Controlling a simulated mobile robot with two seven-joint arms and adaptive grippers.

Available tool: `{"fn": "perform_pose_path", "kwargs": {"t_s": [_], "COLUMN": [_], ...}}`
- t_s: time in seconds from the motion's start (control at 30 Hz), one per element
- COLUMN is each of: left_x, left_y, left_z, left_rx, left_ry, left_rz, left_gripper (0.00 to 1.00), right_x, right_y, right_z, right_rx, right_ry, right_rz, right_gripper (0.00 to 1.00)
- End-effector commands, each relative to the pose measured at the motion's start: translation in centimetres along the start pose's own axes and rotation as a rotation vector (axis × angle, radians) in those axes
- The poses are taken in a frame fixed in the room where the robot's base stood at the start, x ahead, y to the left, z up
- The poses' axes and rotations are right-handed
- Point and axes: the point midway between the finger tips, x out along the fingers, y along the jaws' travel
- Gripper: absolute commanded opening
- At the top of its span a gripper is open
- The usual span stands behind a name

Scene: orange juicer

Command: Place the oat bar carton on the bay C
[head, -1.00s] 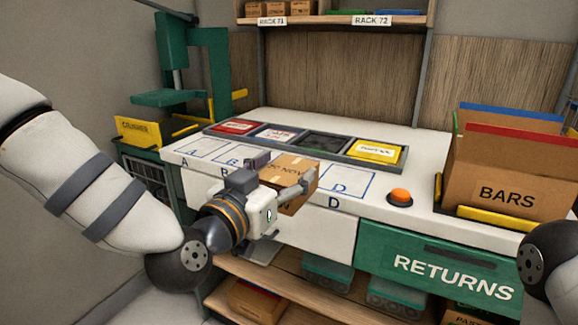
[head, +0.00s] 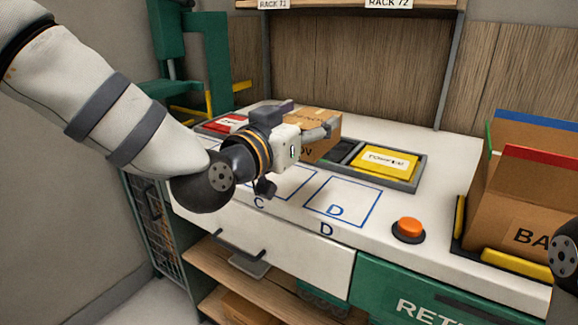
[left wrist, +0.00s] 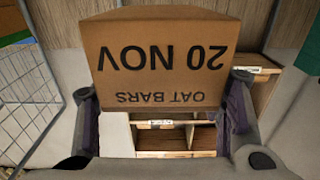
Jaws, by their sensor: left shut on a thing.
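The oat bar carton (head: 318,150) is a brown cardboard box, partly hidden behind my left gripper (head: 303,122). In the left wrist view the carton (left wrist: 160,65) shows "20 NOV" and "OAT BARS" upside down, between the two fingers. My left gripper is shut on it and appears to hold it above the bench, in front of the tile tray. Bay C (head: 296,188) is a blue outlined square on the white bench top, partly covered by the gripper and wrist. No carton rests on its visible part. My right gripper is out of view.
Bay D (head: 342,203), right of bay C, is empty. A tray (head: 408,184) with a yellow tile (head: 383,161) and a red tile (head: 224,123) lies behind. An orange button (head: 409,226) and a cardboard bars box (head: 520,200) stand to the right.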

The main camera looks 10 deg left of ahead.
Motion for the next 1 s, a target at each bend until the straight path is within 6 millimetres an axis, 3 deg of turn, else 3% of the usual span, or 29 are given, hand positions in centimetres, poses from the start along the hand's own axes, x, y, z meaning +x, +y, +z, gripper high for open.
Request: {"fn": "perform_pose_path", "kwargs": {"t_s": [0.03, 0.2, 0.37, 0.57, 0.77, 1.0], "left_x": [1.1, 4.1, 5.8, 6.6, 6.8, 6.8], "left_y": [-1.6, -6.3, -8.7, -10.0, -10.4, -10.3], "left_z": [2.0, 4.9, 8.4, 9.6, 13.1, 12.9], "left_rx": [-0.011, -0.01, -0.009, -0.004, -0.005, -0.002], "left_ry": [-0.017, -0.02, -0.02, -0.011, -0.013, -0.007], "left_rz": [-0.008, -0.008, -0.005, -0.003, -0.001, -0.001], "left_gripper": [0.28, 0.28, 0.28, 0.28, 0.28, 0.28], "right_x": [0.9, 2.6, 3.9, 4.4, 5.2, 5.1], "right_y": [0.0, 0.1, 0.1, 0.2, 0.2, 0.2], "right_z": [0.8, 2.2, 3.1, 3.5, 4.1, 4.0], "right_rx": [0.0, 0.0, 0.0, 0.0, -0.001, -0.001], "right_ry": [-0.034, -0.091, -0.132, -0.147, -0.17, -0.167], "right_rz": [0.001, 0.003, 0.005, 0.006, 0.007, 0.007], "right_gripper": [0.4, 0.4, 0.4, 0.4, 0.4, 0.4]}}
